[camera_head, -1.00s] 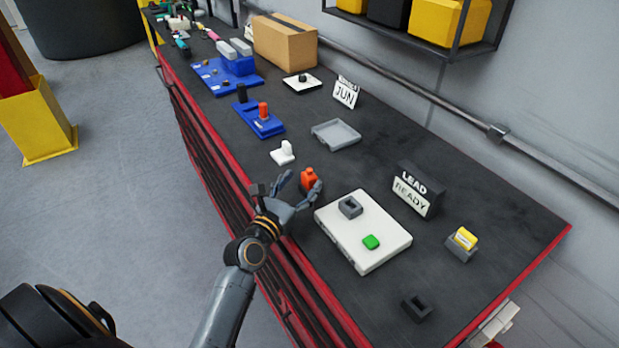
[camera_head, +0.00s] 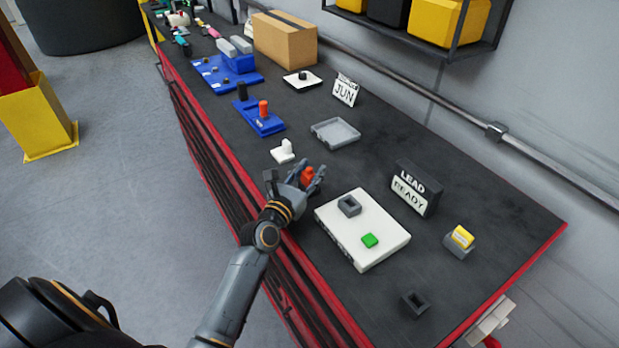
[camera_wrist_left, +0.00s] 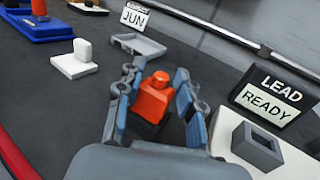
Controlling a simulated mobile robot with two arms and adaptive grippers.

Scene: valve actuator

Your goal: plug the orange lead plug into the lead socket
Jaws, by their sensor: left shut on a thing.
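The orange lead plug (camera_head: 307,175) stands upright between the fingers of my left gripper (camera_head: 298,181), which is shut on it. In the left wrist view the orange plug (camera_wrist_left: 155,97) shows between the two fingers, with a dark part below it. A grey square socket (camera_head: 349,205) with an opening in its top sits on a white box (camera_head: 362,251), to the right of the gripper. That socket (camera_wrist_left: 257,145) also shows at the lower right of the wrist view. My right gripper is not in view.
A green button (camera_head: 370,240) is on the white box. A LEAD READY sign (camera_head: 415,188) stands behind it. A white block (camera_head: 283,152), a grey tray (camera_head: 336,132) and a blue fixture (camera_head: 259,119) lie farther back. A dark empty holder (camera_head: 415,303) and a yellow-topped block (camera_head: 462,238) are to the right.

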